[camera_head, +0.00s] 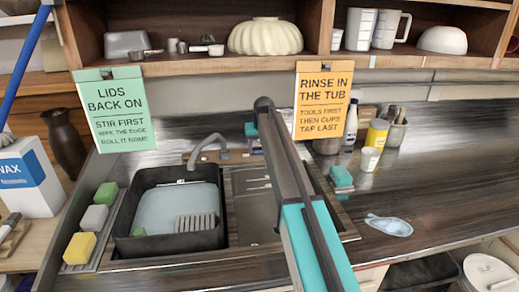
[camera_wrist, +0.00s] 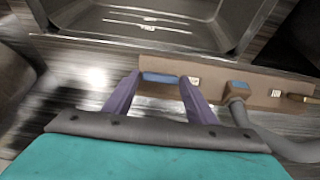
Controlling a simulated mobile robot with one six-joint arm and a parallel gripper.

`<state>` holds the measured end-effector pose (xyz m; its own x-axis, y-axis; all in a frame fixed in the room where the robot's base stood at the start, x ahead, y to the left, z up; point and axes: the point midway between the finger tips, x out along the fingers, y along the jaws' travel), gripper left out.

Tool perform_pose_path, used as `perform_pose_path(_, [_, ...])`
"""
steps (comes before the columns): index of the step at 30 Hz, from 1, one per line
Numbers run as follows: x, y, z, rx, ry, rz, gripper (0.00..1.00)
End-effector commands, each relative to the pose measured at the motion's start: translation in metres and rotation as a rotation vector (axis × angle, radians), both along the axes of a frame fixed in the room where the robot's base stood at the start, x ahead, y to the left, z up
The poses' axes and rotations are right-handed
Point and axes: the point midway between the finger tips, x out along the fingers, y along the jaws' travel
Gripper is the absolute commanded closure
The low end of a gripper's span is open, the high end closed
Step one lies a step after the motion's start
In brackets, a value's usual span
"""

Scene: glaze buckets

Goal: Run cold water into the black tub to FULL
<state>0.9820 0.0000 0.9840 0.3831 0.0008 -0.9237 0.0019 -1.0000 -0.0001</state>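The black tub (camera_head: 126,238) stands in the left sink basin in the head view. It holds pale grey-blue water below its rim, and a grey ribbed block (camera_head: 195,222) lies at its front right. The curved grey spout (camera_head: 208,148) reaches over its back edge; I cannot see a stream. My gripper (camera_wrist: 160,76) shows in the wrist view, purple fingers apart, with a blue-topped tap handle (camera_wrist: 160,77) seen between the tips. Whether they touch it is unclear.
Yellow (camera_head: 79,248), grey and green sponges line the tub's left. A second basin (camera_head: 255,205) lies right of it, partly behind my arm. A teal block (camera_head: 341,178) and a puddle (camera_head: 389,225) lie on the right counter. A shelf (camera_head: 200,62) overhangs the back.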

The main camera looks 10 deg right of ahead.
Motion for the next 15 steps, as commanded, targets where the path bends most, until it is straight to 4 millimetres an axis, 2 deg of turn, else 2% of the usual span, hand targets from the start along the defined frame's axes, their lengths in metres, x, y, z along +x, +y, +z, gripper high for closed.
perform_pose_path(1, [0.0, -0.0002, 0.0001, 0.0, 0.0, 0.0, 0.58])
perform_pose_path(4, [-0.0001, -0.0004, 0.0002, 0.0, 0.0, 0.0, 0.75])
perform_pose_path(5, [-0.0001, -0.0004, 0.0002, 0.0, 0.0, 0.0, 0.77])
perform_pose_path(15, [0.0001, 0.0011, -0.0003, -0.056, 0.0, 0.077, 0.77])
